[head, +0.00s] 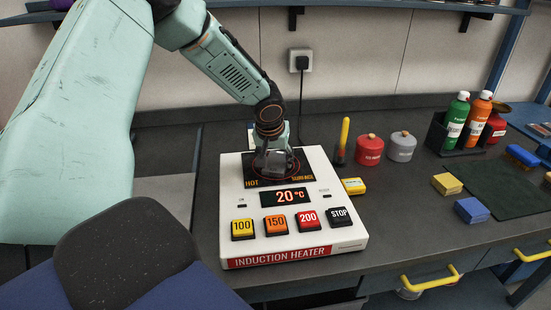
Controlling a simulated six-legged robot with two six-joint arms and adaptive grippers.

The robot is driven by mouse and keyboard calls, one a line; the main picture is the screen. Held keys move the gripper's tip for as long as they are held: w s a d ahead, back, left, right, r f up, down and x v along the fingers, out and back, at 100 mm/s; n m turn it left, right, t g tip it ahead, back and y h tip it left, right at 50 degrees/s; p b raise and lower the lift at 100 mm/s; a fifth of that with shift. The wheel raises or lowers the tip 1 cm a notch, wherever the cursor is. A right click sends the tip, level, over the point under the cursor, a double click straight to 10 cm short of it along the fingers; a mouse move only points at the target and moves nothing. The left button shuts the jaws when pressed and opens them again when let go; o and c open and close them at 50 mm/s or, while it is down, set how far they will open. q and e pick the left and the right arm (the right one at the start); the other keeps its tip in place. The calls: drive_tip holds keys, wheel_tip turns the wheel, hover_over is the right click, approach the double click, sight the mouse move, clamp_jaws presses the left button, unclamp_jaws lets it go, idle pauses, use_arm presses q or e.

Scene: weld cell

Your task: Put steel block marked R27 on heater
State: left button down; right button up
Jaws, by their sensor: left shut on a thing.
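The induction heater (236,222) is a white box on the bench, with a dark hot surface at its back, a display reading 20 °C and buttons marked 100, 150, 200 and STOP. My left gripper (273,158) points down over the hot surface, shut on a grey steel block (272,164). The block is at or just above the surface; I cannot tell whether it touches. Its R27 marking is not readable here. My right gripper is not in view.
A yellow-handled tool (344,135), a red canister (369,150) and a grey canister (401,147) stand right of the heater. A small yellow box (353,186) lies close to its right side. Bottles (455,120) stand in a black holder. A dark mat (495,190) lies at the right.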

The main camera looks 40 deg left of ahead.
use_arm(q)
drive_tip(key=c, duration=0.8)
unclamp_jaws()
drive_tip(key=o, duration=0.4)
drive_tip(key=shift+w+a+f, duration=0.1)
drive_tip(key=shift+a+f, duration=0.05)
drive_tip(key=shift+c, duration=0.2)
drive_tip(key=shift+r+p, duration=0.35)
drive_tip(key=shift+r, duration=0.25)
drive_tip(key=v, duration=1.1)
drive_tip(key=shift+s+r, duration=0.2)
drive_tip(key=shift+s, duration=0.05)
